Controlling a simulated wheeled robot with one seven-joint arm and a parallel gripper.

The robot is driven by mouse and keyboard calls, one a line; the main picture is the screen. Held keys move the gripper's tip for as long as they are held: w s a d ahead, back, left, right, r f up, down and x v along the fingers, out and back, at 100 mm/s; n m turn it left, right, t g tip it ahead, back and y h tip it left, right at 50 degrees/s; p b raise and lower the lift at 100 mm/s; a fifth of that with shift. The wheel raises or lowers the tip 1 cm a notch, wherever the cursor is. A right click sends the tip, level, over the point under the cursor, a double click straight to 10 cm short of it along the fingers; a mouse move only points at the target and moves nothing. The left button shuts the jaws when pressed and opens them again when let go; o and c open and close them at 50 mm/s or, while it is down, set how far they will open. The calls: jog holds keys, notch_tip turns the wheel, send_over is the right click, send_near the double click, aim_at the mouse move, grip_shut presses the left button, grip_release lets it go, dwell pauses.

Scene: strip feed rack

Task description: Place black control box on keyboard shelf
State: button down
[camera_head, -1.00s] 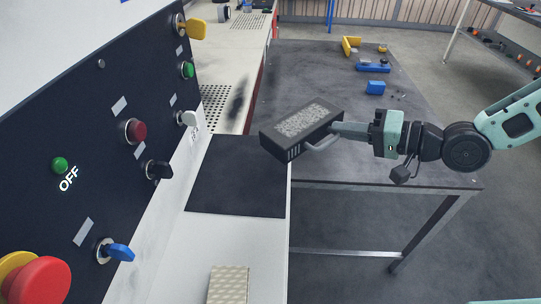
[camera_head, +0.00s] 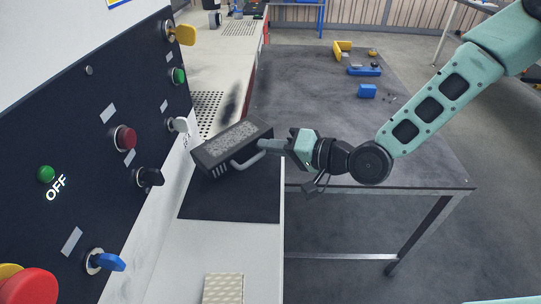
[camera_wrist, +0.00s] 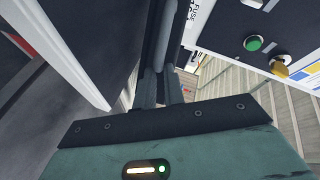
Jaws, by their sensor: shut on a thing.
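The black control box (camera_head: 226,146) has a grey speckled top and a grey side handle. My gripper (camera_head: 266,146) is shut on that handle at the box's right side. The box is held tilted over the dark mat on the white shelf (camera_head: 210,244); whether it touches the mat cannot be told. The dark mat (camera_head: 232,205) is partly hidden behind the box. In the wrist view, my gripper's fingers (camera_wrist: 160,85) reach away from the camera, with dark surfaces close around them.
The control panel (camera_head: 80,130) with knobs and buttons rises at the left, its white knob (camera_head: 179,125) close to the box. A beige textured block (camera_head: 223,289) lies on the front of the shelf. A grey table (camera_head: 330,125) stands right, with blue and yellow items at its back.

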jog(key=shift+a+f, duration=0.2)
jog(key=shift+f, duration=1.15)
jog(key=c, duration=1.5)
grip_release()
jog(key=shift+d, duration=0.1)
